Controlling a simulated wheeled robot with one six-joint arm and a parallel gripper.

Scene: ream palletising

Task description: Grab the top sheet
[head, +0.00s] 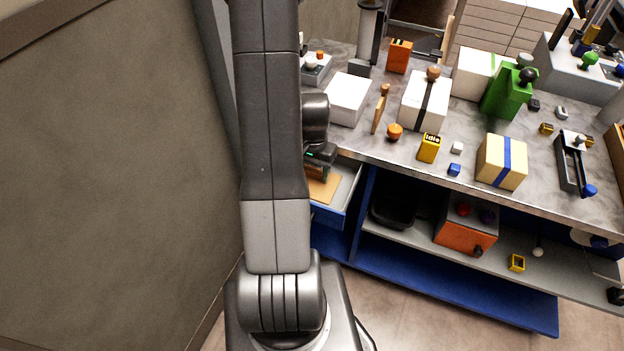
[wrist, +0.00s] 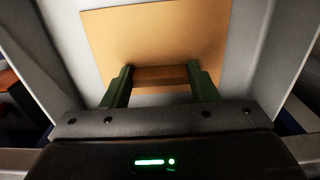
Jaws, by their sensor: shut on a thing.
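A tan, flat sheet (wrist: 160,35) lies in the open drawer in the wrist view, with a brown wooden grip block (wrist: 160,76) on it. My gripper (wrist: 160,70) has its two green fingers on either side of this block and is shut on it. In the head view, the sheet (head: 324,188) shows partly below my gripper (head: 318,170), inside the drawer (head: 345,197). My arm hides the left part of the drawer. I cannot tell whether another sheet lies under this one, or whether the sheet is raised off the drawer floor.
The drawer's pale walls stand close on both sides of the sheet. The worktop (head: 390,145) above holds white boxes (head: 347,98), a yellow box with a blue band (head: 501,162) and several small items. An orange box (head: 466,228) stands on the lower shelf. A plain wall is at left.

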